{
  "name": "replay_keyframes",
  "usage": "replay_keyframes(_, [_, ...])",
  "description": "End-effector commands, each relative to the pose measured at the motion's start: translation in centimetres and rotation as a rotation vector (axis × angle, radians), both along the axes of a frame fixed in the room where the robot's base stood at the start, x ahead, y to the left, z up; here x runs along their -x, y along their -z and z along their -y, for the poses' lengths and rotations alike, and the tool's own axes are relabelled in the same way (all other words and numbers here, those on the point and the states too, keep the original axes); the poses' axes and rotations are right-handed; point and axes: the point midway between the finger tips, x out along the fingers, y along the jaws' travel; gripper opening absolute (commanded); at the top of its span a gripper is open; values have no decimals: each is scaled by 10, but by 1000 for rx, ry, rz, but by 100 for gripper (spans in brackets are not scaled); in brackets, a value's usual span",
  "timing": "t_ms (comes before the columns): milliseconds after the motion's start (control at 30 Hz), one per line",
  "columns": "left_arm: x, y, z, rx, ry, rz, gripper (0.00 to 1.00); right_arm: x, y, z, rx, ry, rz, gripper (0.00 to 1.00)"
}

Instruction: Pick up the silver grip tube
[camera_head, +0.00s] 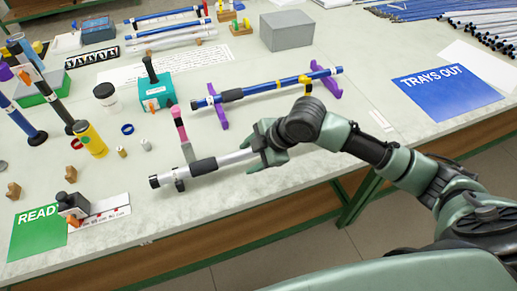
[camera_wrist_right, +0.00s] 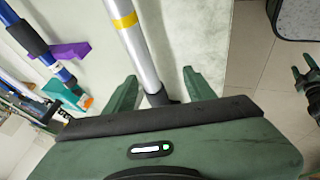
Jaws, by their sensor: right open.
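The silver grip tube (camera_head: 240,157) lies along the front of the table, with a black grip sleeve and a dark left end. The wrist view shows its silver length (camera_wrist_right: 139,50), with a yellow band. My right gripper (camera_head: 264,151) is over the tube, right of the sleeve, and hides part of it. In the wrist view its open fingers (camera_wrist_right: 158,92) stand either side of the tube, with gaps visible. A dark green claw (camera_wrist_right: 305,82) at the wrist view's right edge looks like my left gripper; its opening is unclear. The head view does not show it.
A blue tube (camera_head: 270,87) rests on purple stands (camera_head: 219,112) behind. A pink-topped post (camera_head: 181,130) stands close behind the silver tube. A teal box (camera_head: 157,92), yellow cylinder (camera_head: 90,139) and green READY card (camera_head: 38,232) are left. A blue TRAYS OUT card (camera_head: 447,92) lies right.

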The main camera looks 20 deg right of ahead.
Motion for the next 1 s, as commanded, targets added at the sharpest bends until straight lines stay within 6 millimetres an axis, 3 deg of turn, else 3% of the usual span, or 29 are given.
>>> replay_keyframes(100, [0, -1, 0, 0, 1, 0, 61, -17, -17, 19, 36, -51, 29, 55])
replay_keyframes(233, [0, -1, 0, 0, 1, 0, 61, -23, -19, 23, 42, -70, 36, 55])
replay_keyframes(800, [0, -16, 1, 1, 2, 0, 61, -48, 43, 3, 42, -70, 36, 55])
replay_keyframes(1000, [0, -15, 1, 1, 2, 0, 61, -50, 47, 1, 42, -71, 37, 55])
